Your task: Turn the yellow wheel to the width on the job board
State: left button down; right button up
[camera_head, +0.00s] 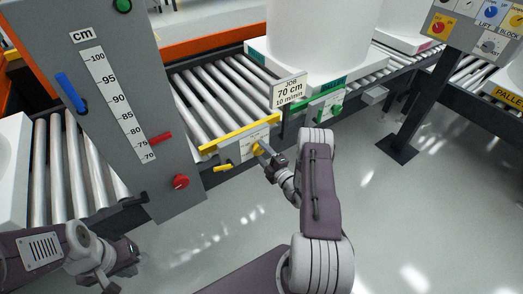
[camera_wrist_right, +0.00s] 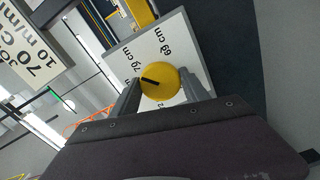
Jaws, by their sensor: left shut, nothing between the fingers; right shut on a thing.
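The yellow wheel (camera_head: 258,149) is on a pale panel on the conveyor's near side. In the right wrist view the wheel (camera_wrist_right: 165,84) is a round knob with a black mark pointing left, near the "70 cm" label; "69 cm" is further right. I cannot tell whether the mark lines up exactly. The job board (camera_head: 289,91) reads "JOB 70 cm 10 m/min"; it also shows in the right wrist view (camera_wrist_right: 30,55). My right gripper (camera_head: 265,153) is shut on the wheel, one finger each side. My left gripper (camera_head: 125,258) is shut and empty at lower left, away from the wheel.
A grey column (camera_head: 125,110) with a cm scale, blue handle and red knob stands left. A yellow rail (camera_head: 237,135) runs above the wheel's panel. A green-marked panel (camera_head: 322,106) sits to its right. A white tank (camera_head: 315,40) stands on the rollers behind.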

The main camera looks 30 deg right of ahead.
jog(key=shift+f+m, duration=0.1)
jog(key=shift+m, duration=0.7)
jog(key=shift+p, duration=0.3)
jog(key=o, duration=1.4)
jog(key=shift+c, duration=0.2)
jog(key=shift+s, duration=0.4)
jog(key=s+p, duration=0.3)
jog(key=s, duration=0.5)
jog(key=shift+s+d, duration=0.15)
jog(key=shift+d, duration=0.2)
